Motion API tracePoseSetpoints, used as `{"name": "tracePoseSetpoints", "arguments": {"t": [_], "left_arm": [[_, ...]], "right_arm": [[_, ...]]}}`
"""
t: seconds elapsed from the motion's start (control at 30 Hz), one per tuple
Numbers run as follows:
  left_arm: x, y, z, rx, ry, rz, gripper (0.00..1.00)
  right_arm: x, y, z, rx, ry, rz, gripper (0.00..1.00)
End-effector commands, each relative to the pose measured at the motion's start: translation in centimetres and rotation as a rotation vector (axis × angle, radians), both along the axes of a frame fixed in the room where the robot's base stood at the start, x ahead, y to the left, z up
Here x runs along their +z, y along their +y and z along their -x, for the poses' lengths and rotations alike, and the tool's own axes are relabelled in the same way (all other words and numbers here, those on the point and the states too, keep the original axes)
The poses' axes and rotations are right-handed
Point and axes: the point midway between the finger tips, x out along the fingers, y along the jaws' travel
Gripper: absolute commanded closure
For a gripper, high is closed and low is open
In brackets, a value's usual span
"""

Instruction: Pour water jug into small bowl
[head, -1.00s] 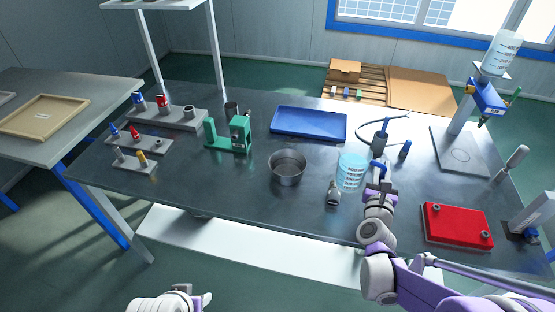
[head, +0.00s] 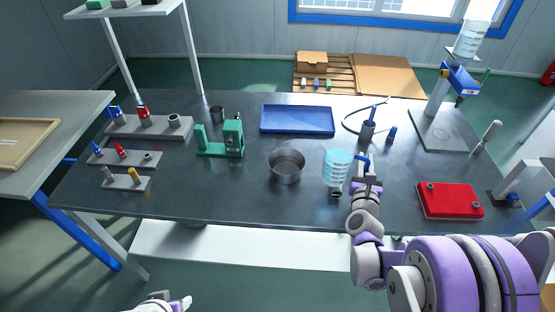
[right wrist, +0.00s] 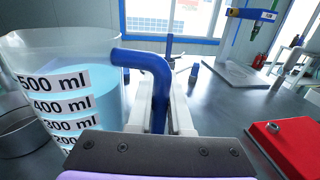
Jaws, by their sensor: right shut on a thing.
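The water jug (head: 337,167) is a clear beaker with light blue water, ml marks and a blue handle. It stands about upright to the right of the small bowl, and it fills the left of the right wrist view (right wrist: 75,100). My right gripper (head: 368,178) is shut on the jug's blue handle (right wrist: 155,80). The small bowl (head: 287,167) is a round grey metal bowl on the table, apart from the jug. Its edge shows at the left of the right wrist view (right wrist: 18,132). My left gripper (head: 178,302) is low at the bottom edge, away from the table; its jaws are unclear.
A small metal object (head: 336,192) sits just below the jug. A red box (head: 450,201) is at the right, a blue tray (head: 297,120) behind the bowl, and a green fixture (head: 231,138) at left. Dark table (head: 235,192) in front of the bowl is clear.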

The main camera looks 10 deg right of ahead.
Motion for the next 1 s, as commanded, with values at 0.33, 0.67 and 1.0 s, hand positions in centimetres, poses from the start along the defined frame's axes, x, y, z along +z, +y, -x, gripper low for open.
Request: {"name": "tracePoseSetpoints", "arguments": {"t": [0.33,0.67,1.0], "left_arm": [[0.2,0.0,0.0,0.000,-0.001,0.000,0.50],[0.3,0.0,0.0,0.000,-0.001,0.000,0.50],[0.2,0.0,0.0,0.000,-0.001,0.000,0.50]], "right_arm": [[0.0,-0.6,0.3,-0.009,-0.001,-0.002,1.00],[0.2,-0.5,0.2,-0.009,0.007,0.009,1.00],[1.6,0.2,-0.3,-0.009,0.085,0.113,1.00]]}}
